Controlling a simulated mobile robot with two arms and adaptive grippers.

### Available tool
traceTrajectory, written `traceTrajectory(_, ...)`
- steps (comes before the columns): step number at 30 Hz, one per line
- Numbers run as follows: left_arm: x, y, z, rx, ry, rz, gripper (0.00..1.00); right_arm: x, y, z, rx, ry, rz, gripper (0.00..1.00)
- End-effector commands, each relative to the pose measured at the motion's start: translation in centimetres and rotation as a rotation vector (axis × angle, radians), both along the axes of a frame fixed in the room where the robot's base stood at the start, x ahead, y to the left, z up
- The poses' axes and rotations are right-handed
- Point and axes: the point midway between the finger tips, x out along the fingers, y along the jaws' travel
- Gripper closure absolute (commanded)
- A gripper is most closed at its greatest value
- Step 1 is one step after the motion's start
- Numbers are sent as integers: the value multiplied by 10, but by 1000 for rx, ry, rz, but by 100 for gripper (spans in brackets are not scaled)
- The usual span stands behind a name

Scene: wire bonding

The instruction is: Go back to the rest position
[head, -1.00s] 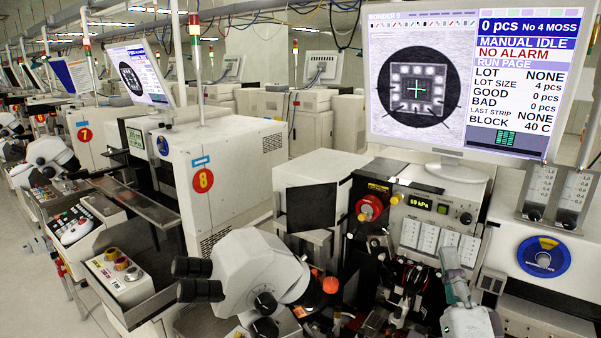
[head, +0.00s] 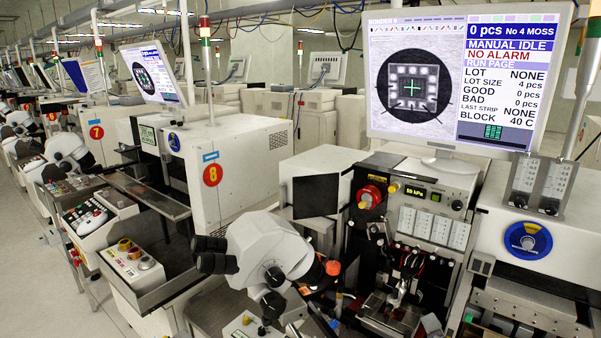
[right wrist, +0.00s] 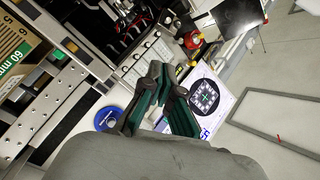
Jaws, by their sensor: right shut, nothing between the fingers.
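My right gripper (right wrist: 166,80) shows in the right wrist view. Its two dark fingers with green pads are shut, with nothing held between them. Behind the fingers are the bonder's front panel, a blue reel and the monitor, all tilted in that view. In the head view, a small grey piece at the bottom edge in front of the bonder may be part of this gripper, too little to be sure. My left gripper is in neither view.
The bonder's monitor (head: 448,150) stands above its control panel (head: 433,228). A white microscope (head: 268,250) is left of the work area. A blue reel (head: 528,240) is on the right housing. More machines line the left; pale floor (head: 35,265) is clear there.

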Motion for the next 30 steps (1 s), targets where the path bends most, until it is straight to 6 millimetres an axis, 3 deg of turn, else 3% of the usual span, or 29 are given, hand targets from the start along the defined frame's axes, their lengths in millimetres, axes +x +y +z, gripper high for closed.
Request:
traceTrajectory(5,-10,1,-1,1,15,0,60,-35,9,-77,-262,324,58,100)
traceTrajectory(9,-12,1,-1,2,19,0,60,-88,17,-142,-515,620,199,100)
traceTrajectory(12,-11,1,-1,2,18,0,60,-125,21,-172,-656,778,317,100)
traceTrajectory(18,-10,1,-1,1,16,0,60,-192,25,-210,-852,999,556,100)
traceTrajectory(23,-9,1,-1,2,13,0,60,-243,27,-226,-970,1129,755,100)
traceTrajectory(30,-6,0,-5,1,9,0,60,-227,30,-302,-963,1154,773,100)
